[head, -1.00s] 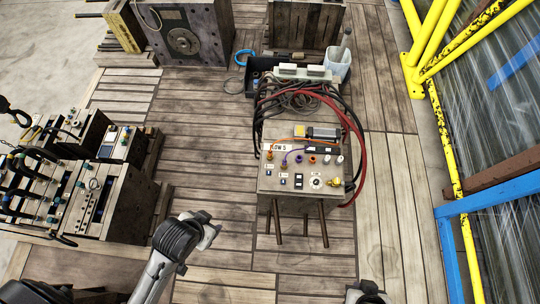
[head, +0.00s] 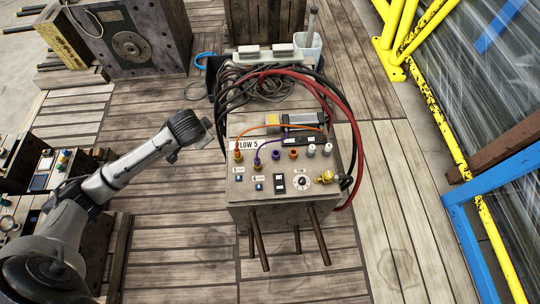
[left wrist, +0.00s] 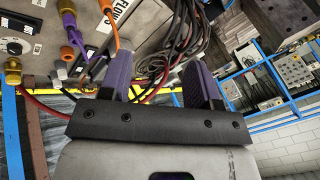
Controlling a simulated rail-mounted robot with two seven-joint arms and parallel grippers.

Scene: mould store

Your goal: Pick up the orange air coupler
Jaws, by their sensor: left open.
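The orange air coupler (head: 238,154) stands at the left of the panel top of a grey mould block (head: 262,217), with an orange hose running from it. A purple coupler (head: 256,163) stands just right of it. My left gripper (head: 208,133) is left of the block, apart from the orange coupler; its fingers are hard to make out in the head view. In the left wrist view the open, empty fingers (left wrist: 158,80) show, with the orange hose (left wrist: 113,28) and a purple coupler (left wrist: 68,20) beyond them. My right gripper is out of view.
Red and black hoses (head: 330,95) arch over the block's back and right side. A brass fitting (head: 325,178) sits at its right front. Dark rods (head: 257,242) jut from its front. A yellow rail (head: 440,125) is at the right. Planks left of the block are clear.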

